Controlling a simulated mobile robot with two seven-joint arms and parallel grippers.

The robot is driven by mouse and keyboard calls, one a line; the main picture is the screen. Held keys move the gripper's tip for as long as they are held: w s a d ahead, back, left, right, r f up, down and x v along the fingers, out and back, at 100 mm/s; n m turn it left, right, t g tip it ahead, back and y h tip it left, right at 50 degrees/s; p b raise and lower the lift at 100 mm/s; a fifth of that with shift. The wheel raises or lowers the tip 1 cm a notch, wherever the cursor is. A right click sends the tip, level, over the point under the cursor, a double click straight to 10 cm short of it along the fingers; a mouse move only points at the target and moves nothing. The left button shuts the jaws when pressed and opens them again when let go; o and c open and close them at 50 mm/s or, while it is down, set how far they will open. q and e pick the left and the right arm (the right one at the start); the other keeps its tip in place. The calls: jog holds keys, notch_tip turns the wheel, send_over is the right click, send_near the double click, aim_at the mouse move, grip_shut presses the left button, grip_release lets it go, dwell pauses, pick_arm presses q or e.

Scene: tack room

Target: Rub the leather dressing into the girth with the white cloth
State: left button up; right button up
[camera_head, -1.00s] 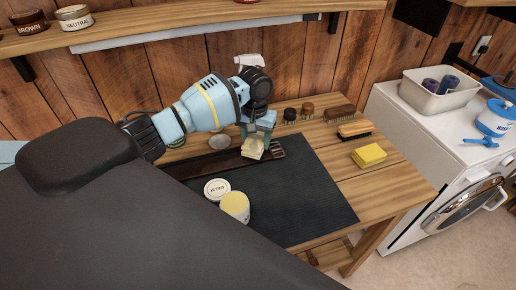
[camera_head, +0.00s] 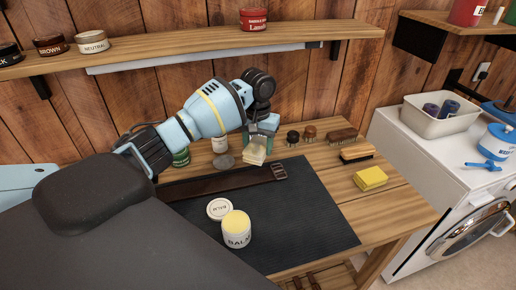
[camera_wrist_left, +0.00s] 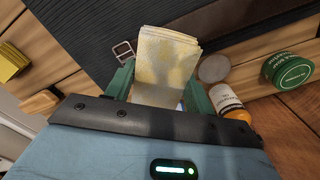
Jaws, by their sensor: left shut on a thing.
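My left gripper (camera_head: 258,146) is shut on the folded white cloth (camera_head: 255,152), which also shows in the left wrist view (camera_wrist_left: 165,60) with yellowish stains. The girth (camera_head: 220,183), a dark brown strap with a metal buckle (camera_head: 279,172), lies along the far edge of the dark mat. In the head view the cloth appears just behind and above the girth, near the buckle end; it seems apart from it. An open jar of pale yellow balm (camera_head: 237,232) stands on the mat, its lid (camera_head: 220,209) beside it. My right gripper is not in view.
The dark mat (camera_head: 310,215) is clear on the right. A yellow sponge (camera_head: 370,178) and several brushes (camera_head: 357,153) lie at the right and back of the bench. A shelf (camera_head: 200,47) hangs above.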

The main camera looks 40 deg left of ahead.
pick_arm(q)
jog(key=shift+r, duration=3.35)
